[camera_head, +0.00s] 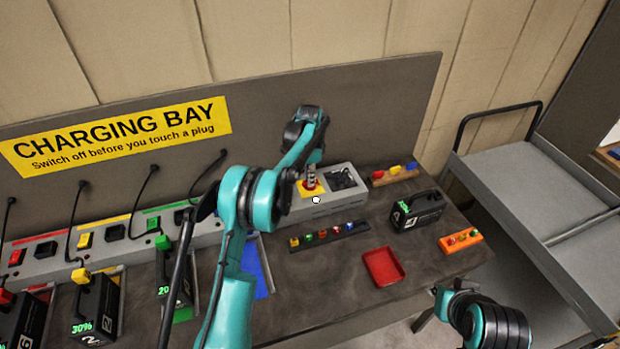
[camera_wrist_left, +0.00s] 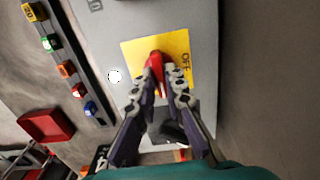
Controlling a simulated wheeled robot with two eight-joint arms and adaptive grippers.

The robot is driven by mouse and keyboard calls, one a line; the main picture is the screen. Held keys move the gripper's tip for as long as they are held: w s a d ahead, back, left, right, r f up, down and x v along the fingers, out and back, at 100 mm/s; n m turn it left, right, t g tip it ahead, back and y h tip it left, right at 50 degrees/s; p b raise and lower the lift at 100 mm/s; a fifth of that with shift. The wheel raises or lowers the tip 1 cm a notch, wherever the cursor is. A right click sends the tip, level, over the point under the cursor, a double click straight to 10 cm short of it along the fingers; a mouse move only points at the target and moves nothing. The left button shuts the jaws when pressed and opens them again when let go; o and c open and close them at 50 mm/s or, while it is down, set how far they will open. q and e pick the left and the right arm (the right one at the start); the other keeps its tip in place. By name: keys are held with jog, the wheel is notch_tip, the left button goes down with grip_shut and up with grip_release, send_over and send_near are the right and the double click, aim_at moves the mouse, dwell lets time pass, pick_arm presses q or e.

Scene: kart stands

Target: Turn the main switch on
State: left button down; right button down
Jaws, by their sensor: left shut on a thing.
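The main switch is a red handle (camera_wrist_left: 155,62) on a yellow plate (camera_wrist_left: 133,52). The plate carries the word OFF beside the handle. In the head view the yellow plate (camera_head: 299,196) shows on the grey box at the back of the bench. My left gripper (camera_wrist_left: 165,80) is shut on the red handle, one finger on each side; it also shows in the head view (camera_head: 309,180). A white round lamp (camera_wrist_left: 115,76) sits beside the plate. My right gripper (camera_head: 432,309) is off the front of the bench, away from the switch; its jaws are unclear.
A black socket (camera_head: 343,179) is right of the switch. A strip of coloured pieces (camera_head: 330,236), a red tray (camera_head: 384,268), a black battery (camera_head: 418,211) and an orange block (camera_head: 461,241) lie in front. More batteries stand left. A grey cart (camera_head: 520,190) is right.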

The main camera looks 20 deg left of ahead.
dwell(0.5)
pick_arm(q)
jog(key=c, duration=1.6)
grip_release()
notch_tip(320, 180, up, 12)
